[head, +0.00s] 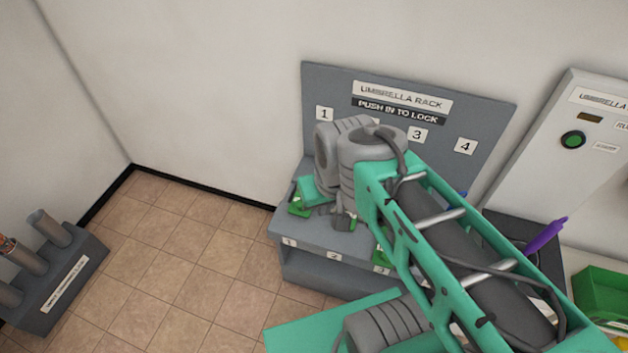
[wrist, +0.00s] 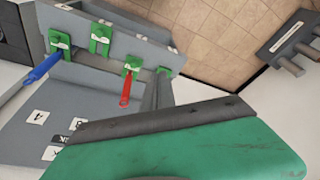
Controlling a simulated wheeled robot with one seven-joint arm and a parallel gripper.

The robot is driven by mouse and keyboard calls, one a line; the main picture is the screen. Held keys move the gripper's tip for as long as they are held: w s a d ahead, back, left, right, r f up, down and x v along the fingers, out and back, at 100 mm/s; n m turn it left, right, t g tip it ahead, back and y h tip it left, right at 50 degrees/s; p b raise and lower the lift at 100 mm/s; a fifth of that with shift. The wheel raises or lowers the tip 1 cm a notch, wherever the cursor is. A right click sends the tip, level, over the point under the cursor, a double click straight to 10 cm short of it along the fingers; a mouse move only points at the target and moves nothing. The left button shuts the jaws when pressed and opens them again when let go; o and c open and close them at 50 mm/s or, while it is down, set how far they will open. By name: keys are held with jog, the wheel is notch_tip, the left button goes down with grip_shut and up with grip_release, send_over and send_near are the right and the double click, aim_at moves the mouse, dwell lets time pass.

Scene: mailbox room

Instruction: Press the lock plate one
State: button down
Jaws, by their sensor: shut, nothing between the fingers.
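The umbrella rack (head: 325,272) is grey, with a numbered back panel and front labels. Lock plate one (head: 298,209) is a small green plate at the rack's left end, behind front label 1. It also shows in the wrist view (wrist: 164,71), partly covered by my fingers. My gripper (head: 343,218) is low over the rack's left part, close to plate one, with its fingers shut and empty. The fingers also show in the wrist view (wrist: 160,84). I cannot tell whether they touch the plate. My arm hides much of the rack in the head view.
In the wrist view a red handle (wrist: 126,91) stands at plate two, a bare green plate (wrist: 101,38) is beside it, and a blue handle (wrist: 43,67) is at the far plate. A grey stand with tubes (head: 60,275) is at left. A wall panel (head: 575,130) is at right.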

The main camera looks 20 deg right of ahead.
jog(key=shift+w+d, duration=0.25)
jog(key=w+f+m+b, duration=0.1)
jog(key=w+f+b, duration=0.6)
jog(key=w+f, duration=0.55)
jog(key=w+f+m+b, duration=0.1)
jog(key=w+f+b, duration=0.5)
jog(key=w+f, duration=0.7)
jog(key=shift+t+h, duration=0.3)
jog(key=shift+t, duration=0.1)
jog(key=w+f, duration=0.2)
jog(key=w+d+f+b, duration=0.1)
jog(key=w+f, duration=0.3)
jog(key=f, duration=0.1)
jog(key=shift+d+f, duration=0.1)
jog(key=shift+d, duration=0.1)
jog(key=s, duration=0.3)
jog(key=shift+a+r, duration=0.2)
jog(key=shift+a, duration=0.05)
jog(key=shift+s+a+f, duration=0.1)
jog(key=shift+s+f, duration=0.1)
jog(key=shift+s, duration=0.3)
